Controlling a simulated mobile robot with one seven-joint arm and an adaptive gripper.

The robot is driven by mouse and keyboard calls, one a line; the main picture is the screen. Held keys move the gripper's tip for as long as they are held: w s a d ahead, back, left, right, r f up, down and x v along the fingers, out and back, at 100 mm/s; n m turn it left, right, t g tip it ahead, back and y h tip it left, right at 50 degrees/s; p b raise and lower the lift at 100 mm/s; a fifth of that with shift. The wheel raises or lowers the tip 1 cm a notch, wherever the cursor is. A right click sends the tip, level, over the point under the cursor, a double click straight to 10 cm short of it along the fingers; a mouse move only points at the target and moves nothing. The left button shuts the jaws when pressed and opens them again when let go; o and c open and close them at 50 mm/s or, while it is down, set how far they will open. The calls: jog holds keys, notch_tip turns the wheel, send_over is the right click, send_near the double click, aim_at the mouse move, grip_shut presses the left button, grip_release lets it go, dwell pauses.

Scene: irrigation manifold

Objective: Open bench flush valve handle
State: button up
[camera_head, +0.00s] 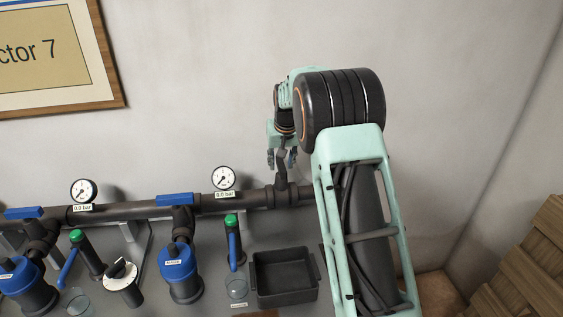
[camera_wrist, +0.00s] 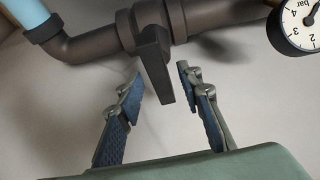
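A dark grey valve handle (camera_wrist: 153,62) juts from a dark pipe fitting (camera_wrist: 182,15) in the wrist view. No label on it can be read. My gripper (camera_wrist: 161,80) is open, with one blue-padded finger on each side of the handle. The handle's free end reaches between the fingers, with a gap showing on both sides. In the head view my gripper (camera_head: 282,158) hangs just above the right end of the manifold pipe (camera_head: 243,199), over an upright fitting (camera_head: 281,190). My arm hides the pipe further right.
Pressure gauges (camera_head: 223,178) reading 0.0 bar stand along the pipe, one close by in the wrist view (camera_wrist: 302,22). Blue pipe levers (camera_head: 174,199), blue filters (camera_head: 178,263) and green-capped valves (camera_head: 232,240) stand left. A black tray (camera_head: 284,276) sits below.

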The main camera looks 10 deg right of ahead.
jog(key=shift+c, duration=0.6)
grip_shut()
